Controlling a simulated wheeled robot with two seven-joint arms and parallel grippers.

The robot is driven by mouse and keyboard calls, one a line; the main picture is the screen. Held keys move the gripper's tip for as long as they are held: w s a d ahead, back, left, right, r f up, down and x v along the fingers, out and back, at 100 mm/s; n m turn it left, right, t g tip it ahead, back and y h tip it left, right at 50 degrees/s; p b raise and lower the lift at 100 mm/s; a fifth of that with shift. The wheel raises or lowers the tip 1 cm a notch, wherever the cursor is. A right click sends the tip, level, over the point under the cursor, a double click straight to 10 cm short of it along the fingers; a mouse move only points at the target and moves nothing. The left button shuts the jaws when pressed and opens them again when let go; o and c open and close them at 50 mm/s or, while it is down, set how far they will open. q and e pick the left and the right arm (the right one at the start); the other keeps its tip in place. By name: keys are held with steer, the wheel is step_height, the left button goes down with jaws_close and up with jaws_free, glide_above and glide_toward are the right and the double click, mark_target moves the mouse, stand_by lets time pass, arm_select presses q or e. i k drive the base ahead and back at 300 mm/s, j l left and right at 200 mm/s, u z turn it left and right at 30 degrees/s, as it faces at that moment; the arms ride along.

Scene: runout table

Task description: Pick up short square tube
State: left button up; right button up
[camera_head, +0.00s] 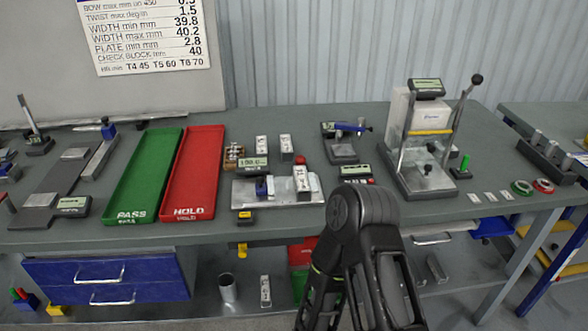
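I cannot tell for certain which piece is the short square tube. Two short grey metal bars lie on the lower shelf right of my arm, a nearer one (417,273) and another (436,267); their ends are too small to show whether they are hollow. A grey upright open-topped piece (228,288) stands on the same shelf at the left, and a pale labelled block (265,291) is beside it. A black arm of mine rises at bottom centre, its joint in front of the table edge. Neither gripper's fingertips show.
The workbench (400,224) carries a green PASS tray (112,210), a red HOLD tray (165,208), a metal plate with blocks (245,194) and a lever press (425,184). Blue drawers (110,279) are below left. A second table (545,111) stands at right.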

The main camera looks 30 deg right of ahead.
mark_target(303, 189)
steer(key=i+j, duration=0.1)
steer(key=i, duration=0.2)
steer(key=i+j+z, duration=0.15)
steer(key=i+z, duration=0.1)
steer(key=z, duration=2)
